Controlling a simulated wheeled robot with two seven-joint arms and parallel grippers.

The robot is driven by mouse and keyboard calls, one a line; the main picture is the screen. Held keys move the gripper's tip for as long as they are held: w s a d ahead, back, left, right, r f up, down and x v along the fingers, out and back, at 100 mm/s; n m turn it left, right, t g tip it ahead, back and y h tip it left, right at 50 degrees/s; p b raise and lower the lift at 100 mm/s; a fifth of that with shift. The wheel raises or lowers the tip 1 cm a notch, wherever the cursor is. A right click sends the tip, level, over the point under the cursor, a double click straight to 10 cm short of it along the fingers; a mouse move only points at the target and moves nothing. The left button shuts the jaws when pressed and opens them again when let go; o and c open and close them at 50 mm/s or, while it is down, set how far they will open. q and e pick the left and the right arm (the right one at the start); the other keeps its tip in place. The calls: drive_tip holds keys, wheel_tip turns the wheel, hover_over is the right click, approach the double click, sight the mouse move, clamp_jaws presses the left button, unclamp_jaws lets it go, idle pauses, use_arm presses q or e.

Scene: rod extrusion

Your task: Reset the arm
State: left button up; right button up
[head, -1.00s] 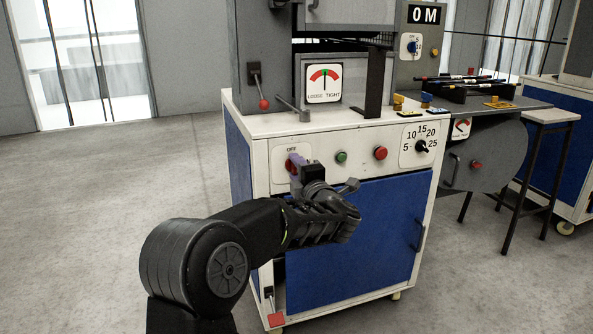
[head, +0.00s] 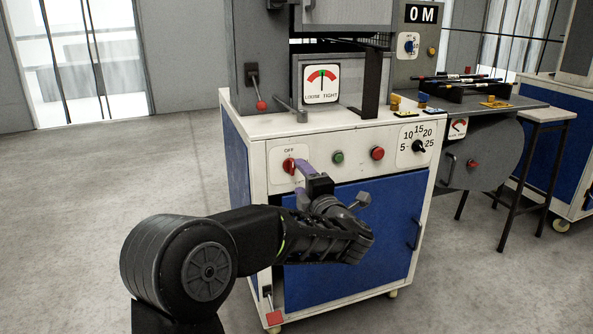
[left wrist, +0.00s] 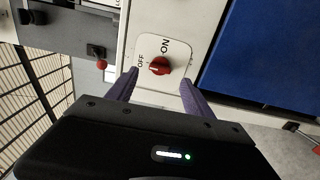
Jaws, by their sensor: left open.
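My left gripper (head: 303,171) is in front of the white control panel of the machine cabinet, just right of the red OFF/ON knob (head: 289,165). In the left wrist view its two purple fingers (left wrist: 158,86) are spread apart, with the red knob (left wrist: 159,65) on its white plate showing beyond and between them. Nothing is between the fingers, and they appear apart from the knob. My left arm comes in from the lower left of the head view, bent at its large round joint. My right gripper is not in view.
The panel also has a green button (head: 338,157), a red button (head: 377,153) and a numbered dial (head: 418,146). A blue door (head: 385,215) is below. A red pedal (head: 274,318) sits low at the cabinet's front.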

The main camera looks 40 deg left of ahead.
use_arm(q)
drive_tip(key=shift+v, duration=0.95)
